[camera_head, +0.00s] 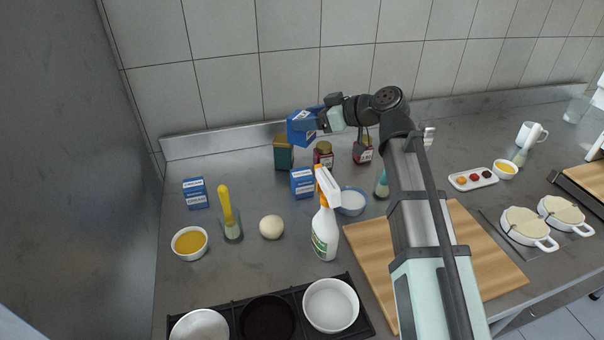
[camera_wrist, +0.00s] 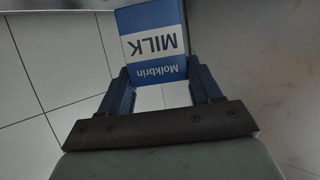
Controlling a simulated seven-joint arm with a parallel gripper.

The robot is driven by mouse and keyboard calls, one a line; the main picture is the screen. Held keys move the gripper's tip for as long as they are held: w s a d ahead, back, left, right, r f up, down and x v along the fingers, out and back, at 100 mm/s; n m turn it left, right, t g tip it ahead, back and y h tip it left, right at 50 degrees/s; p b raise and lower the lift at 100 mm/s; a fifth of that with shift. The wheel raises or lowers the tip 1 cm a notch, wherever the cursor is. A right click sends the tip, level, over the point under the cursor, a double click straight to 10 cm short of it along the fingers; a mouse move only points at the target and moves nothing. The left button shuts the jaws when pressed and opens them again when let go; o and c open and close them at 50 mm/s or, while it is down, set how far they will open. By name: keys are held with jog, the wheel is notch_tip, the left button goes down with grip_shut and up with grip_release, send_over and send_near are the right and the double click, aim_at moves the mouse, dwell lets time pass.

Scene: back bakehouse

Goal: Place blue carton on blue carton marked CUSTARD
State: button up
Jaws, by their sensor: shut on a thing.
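My gripper (camera_head: 318,118) is shut on a blue carton (camera_head: 299,130) and holds it in the air above the back of the counter. In the wrist view the held carton (camera_wrist: 152,45) has a white band with MILK upside down; the fingers (camera_wrist: 158,78) are on its two sides. Two more blue cartons with white bands stand upright on the counter: one at left (camera_head: 196,193), one nearer the middle (camera_head: 302,183), below and in front of the held one. Their lettering is too small to read for certain, so I cannot tell which is marked CUSTARD.
A dark green tin (camera_head: 284,153) and red-brown jars (camera_head: 323,154) stand behind the middle carton. A spray bottle (camera_head: 325,225) and a blue bowl (camera_head: 351,201) are close by. A dough ball (camera_head: 271,227) and a glass with a yellow-handled tool (camera_head: 229,218) stand between the cartons and the front.

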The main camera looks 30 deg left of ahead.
jog(key=shift+f, duration=5.4)
jog(key=shift+f, duration=0.1)
jog(key=o, duration=1.3)
jog(key=shift+d, duration=0.1)
jog(key=v, duration=1.2)
